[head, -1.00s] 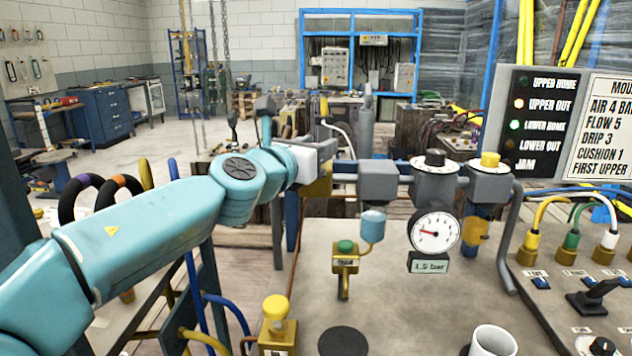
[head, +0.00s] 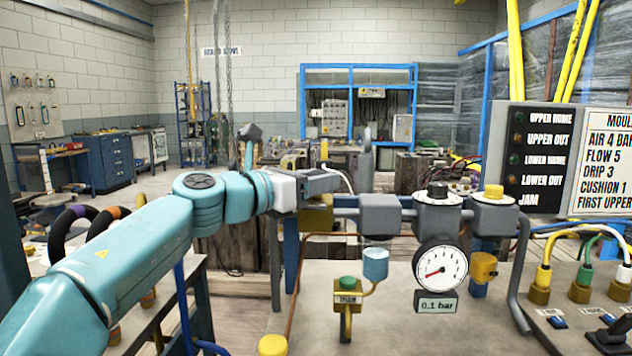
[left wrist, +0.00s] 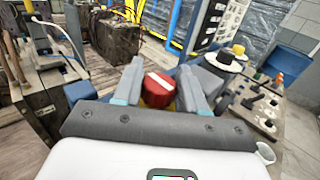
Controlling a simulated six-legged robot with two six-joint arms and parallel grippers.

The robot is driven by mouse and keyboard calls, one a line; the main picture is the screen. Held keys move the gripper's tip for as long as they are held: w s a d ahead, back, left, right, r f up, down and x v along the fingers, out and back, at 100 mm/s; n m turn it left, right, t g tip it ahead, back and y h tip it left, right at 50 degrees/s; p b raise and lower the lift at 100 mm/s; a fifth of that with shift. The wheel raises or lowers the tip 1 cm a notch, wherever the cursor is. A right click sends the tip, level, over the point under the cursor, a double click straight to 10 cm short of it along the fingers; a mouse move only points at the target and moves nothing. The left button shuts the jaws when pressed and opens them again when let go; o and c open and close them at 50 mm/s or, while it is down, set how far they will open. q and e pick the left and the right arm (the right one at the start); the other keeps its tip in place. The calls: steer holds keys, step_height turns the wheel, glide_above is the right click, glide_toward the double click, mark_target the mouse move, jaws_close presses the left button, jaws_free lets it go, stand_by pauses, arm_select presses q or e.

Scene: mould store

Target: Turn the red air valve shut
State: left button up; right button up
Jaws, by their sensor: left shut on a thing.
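The red air valve (left wrist: 162,92) is a round red knob with a white bar across its top, and it shows in the left wrist view between my left gripper's two fingers. My left gripper (head: 322,184) is shut on it. In the head view the gripper hides the knob, and only the brass-yellow valve body (head: 316,214) shows below. The round air gauge (head: 440,265) to the right has its needle low, and its readout (head: 436,304) says 0.1 bar. My right gripper is in neither view.
Along the same pipe stand a grey block (head: 380,214), a black-topped dial (head: 437,193) and a yellow-topped dial (head: 493,195). A green-topped drain valve (head: 347,290) stands in front. The lamp panel (head: 546,160) is at right with its lamps dark.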

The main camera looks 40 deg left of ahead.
arm_select(q)
steer(key=o, duration=0.9)
steer(key=shift+s+a+b, duration=0.25)
steer(key=shift+s+b, duration=0.05)
steer(key=shift+s, duration=2.4)
steer(key=shift+s+a+b, duration=0.3)
steer(key=shift+s, duration=2.45)
steer(key=shift+s+a+b, duration=0.25)
steer(key=shift+s+b, duration=0.05)
steer(key=shift+s, duration=2.4)
steer(key=shift+f, duration=0.1)
